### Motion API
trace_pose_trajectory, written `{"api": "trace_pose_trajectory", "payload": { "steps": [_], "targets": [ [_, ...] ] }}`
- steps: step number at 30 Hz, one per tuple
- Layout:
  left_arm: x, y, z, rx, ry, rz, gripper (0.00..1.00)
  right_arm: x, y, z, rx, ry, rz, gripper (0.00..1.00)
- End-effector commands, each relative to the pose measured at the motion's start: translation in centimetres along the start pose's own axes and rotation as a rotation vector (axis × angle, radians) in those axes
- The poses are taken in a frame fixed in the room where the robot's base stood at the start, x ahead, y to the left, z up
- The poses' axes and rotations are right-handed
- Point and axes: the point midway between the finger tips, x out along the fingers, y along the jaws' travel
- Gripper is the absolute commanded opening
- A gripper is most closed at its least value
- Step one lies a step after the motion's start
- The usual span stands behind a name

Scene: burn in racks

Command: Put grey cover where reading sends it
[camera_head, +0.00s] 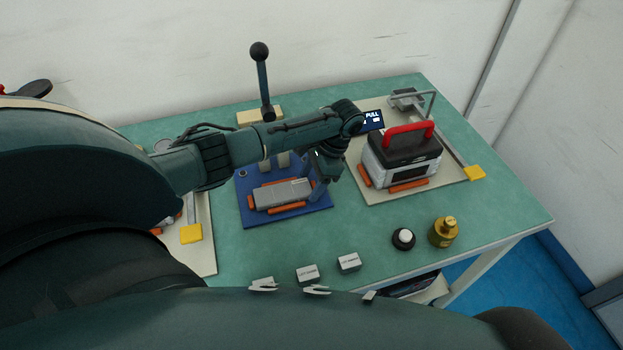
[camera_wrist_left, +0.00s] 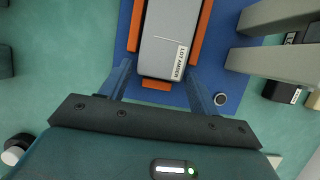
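A grey cover (camera_head: 283,194) with a white label lies between orange guides on a blue base (camera_head: 244,217). In the left wrist view the cover (camera_wrist_left: 168,35) has a label that seems to read "LOT AMBER". My left gripper (camera_head: 322,182) is at the right end of the cover. In the left wrist view its fingers (camera_wrist_left: 160,82) are apart, one on each side of the cover's near end, with no clear contact. A small dark display (camera_head: 372,119) shows "PULL"; my arm hides part of it. My right gripper is not in view.
A lever (camera_head: 262,82) with a black ball stands behind the blue base. A black and grey unit with a red handle (camera_head: 407,132) sits in a fixture at right. A round button (camera_head: 403,238), a brass weight (camera_head: 443,231) and small labelled blocks (camera_head: 348,262) stand in front.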

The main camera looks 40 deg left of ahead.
Motion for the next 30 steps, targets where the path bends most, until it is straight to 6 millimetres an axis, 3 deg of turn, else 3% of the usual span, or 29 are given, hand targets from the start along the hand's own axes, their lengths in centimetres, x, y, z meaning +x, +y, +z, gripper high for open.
{"api": "trace_pose_trajectory", "payload": {
  "steps": [6, 17, 22, 30],
  "targets": [
    [0.0, 0.0, 0.0, 0.0, 0.0, 0.0, 0.78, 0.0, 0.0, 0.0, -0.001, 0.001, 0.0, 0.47],
    [0.0, 0.0, 0.0, 0.0, 0.0, 0.0, 0.78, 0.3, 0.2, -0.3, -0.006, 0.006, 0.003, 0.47],
    [-3.5, -0.1, -0.1, 0.0, 0.006, -0.002, 0.78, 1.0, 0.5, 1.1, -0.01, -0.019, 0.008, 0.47],
    [-10.0, 0.0, 0.0, 0.0, 0.004, -0.002, 0.78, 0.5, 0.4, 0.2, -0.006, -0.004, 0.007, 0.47]
  ]
}}
